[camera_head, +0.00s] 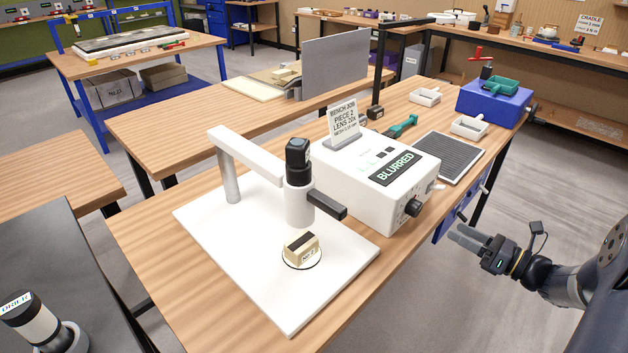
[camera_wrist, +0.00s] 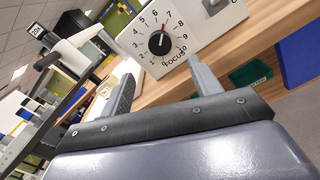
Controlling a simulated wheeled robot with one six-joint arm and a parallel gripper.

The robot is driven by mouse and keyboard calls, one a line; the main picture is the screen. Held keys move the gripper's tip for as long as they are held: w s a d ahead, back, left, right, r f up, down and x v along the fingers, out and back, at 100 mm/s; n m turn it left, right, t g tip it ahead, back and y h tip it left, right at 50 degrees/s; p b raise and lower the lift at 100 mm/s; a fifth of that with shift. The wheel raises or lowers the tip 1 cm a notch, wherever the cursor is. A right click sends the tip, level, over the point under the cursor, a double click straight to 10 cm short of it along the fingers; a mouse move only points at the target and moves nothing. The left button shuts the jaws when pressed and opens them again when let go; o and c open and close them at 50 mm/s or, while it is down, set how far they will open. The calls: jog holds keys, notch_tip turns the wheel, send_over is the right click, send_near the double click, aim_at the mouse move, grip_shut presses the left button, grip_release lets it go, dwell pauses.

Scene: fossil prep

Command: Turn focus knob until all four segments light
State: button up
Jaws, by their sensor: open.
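The white microscope control box (camera_head: 350,190) carries a black focus knob (camera_head: 413,207) on its right-hand face. In the wrist view the knob (camera_wrist: 159,43) sits in a numbered dial marked FOCUS, its red pointer near 7. On the box top, a dark display (camera_head: 392,168) reads BLURRED. Beside it is a row of small segments (camera_head: 381,154); two look dark and the others pale green. My gripper (camera_head: 462,237) is open and empty, apart from the knob and to its right. In the wrist view the gripper (camera_wrist: 160,70) has its fingers spread, with the knob ahead between them.
A sign (camera_head: 343,122) stands on the box. A dark ribbed mat (camera_head: 450,157), a green-handled tool (camera_head: 400,127) and a blue box (camera_head: 494,103) lie behind. Open floor is right.

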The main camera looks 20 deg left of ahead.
aim_at(419, 211)
jog(key=w+a+n, duration=0.1)
jog(key=a, duration=0.2)
jog(key=w+a+n+b, duration=0.1)
jog(key=a+n, duration=0.1)
jog(key=a, duration=0.2)
jog(key=w+a+n, duration=0.1)
jog(key=w+a, duration=0.1)
jog(key=a, duration=0.1)
jog(key=shift+a+n+b, duration=0.3)
jog(key=shift+a+b, duration=0.1)
jog(key=shift+c, duration=0.2)
jog(key=c, duration=1)
jog(key=shift+o, duration=0.2)
jog(key=shift+b, duration=0.5)
